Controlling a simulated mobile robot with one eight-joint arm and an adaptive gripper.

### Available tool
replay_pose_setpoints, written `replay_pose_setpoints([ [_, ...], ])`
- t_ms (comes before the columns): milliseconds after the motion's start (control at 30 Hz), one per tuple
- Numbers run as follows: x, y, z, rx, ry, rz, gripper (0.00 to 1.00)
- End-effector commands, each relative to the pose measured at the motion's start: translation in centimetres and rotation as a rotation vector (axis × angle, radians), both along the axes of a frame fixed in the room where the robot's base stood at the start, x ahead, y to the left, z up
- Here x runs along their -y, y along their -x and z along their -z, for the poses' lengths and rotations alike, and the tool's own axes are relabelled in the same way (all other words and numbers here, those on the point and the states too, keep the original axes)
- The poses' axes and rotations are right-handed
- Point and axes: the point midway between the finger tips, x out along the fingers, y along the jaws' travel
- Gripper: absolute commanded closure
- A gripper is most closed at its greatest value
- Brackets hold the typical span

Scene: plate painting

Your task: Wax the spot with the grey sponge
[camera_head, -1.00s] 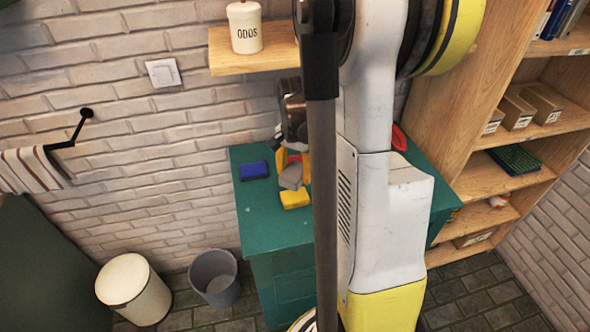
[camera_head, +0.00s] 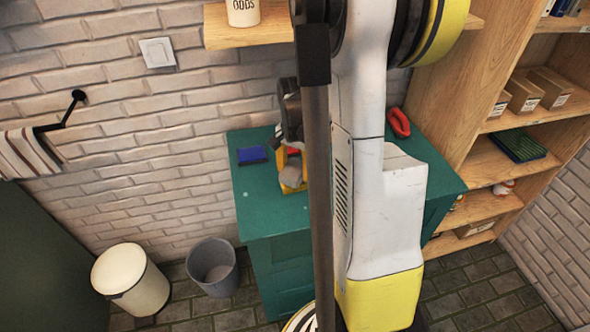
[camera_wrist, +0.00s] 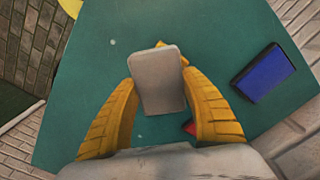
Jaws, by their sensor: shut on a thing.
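The grey sponge (camera_wrist: 158,80) is held between the two yellow fingers of my gripper (camera_wrist: 160,84) in the wrist view. Small pale spots show on the green tabletop, one (camera_wrist: 113,42) beyond the left finger and one (camera_wrist: 140,138) nearer the wrist. I cannot tell which is the task's spot.
A wooden shelf (camera_head: 272,32) hangs above. Two bins stand on the floor at left. The cabinet's front left top is clear.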

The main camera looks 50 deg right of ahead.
Motion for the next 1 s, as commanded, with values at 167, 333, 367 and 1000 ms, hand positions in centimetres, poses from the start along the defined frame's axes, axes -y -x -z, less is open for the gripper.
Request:
replay_pose_setpoints([
  [167, -0.01, 0.00, -0.01, 0.000, 0.000, 0.000, 0.72],
  [333, -0.01, 0.00, -0.01, 0.000, 0.000, 0.000, 0.72],
  [367, -0.01, 0.00, -0.01, 0.000, 0.000, 0.000, 0.72],
  [1000, -0.01, 0.01, 0.70, 0.000, 0.000, 0.000, 0.72],
])
